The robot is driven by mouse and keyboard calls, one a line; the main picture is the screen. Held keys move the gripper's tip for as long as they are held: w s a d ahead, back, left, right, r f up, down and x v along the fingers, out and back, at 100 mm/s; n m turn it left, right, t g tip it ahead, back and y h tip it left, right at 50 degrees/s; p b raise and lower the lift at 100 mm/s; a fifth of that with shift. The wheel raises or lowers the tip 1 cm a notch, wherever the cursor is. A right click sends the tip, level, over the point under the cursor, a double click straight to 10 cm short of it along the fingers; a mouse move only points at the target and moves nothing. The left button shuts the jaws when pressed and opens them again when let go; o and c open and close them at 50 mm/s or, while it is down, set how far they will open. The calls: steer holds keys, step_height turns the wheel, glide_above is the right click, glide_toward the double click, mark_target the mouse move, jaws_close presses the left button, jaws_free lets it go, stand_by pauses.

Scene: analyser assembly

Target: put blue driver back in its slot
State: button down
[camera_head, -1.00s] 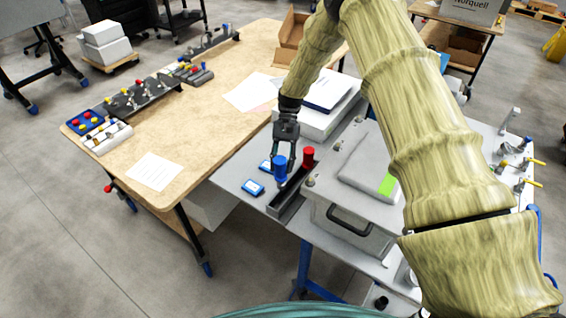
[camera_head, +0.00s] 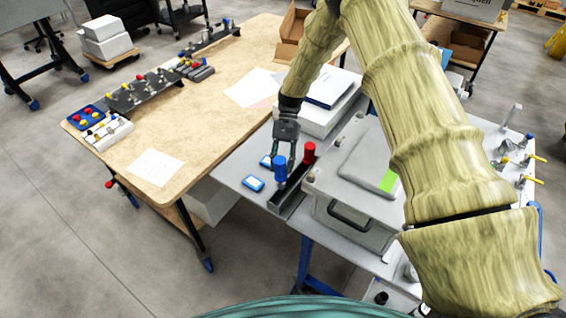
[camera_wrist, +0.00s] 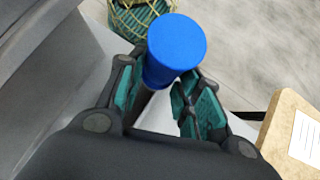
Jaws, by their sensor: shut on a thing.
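A red driver (camera_head: 309,152) stands upright at the rack's far end.
A grey lidded case (camera_head: 345,238) with a black handle stands just right of the rack. Small blue-and-white boxes (camera_head: 253,183) lie left of it. A wooden table (camera_head: 205,130) with papers and tool racks is further left.

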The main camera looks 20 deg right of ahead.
steer(key=shift+s+a+f, duration=0.45)
steer(key=shift+s, duration=0.2)
stand_by(0.7)
steer(key=shift+s+d, duration=0.15)
steer(key=shift+d, duration=0.05)
stand_by(0.6)
steer(key=shift+a, duration=0.1)
steer(key=shift+f+b, duration=1.8)
steer(key=shift+f, duration=1.4)
stand_by(0.6)
steer(key=c, duration=1.1)
jaws_free()
steer(key=shift+o, duration=0.3)
steer(key=o, duration=0.5)
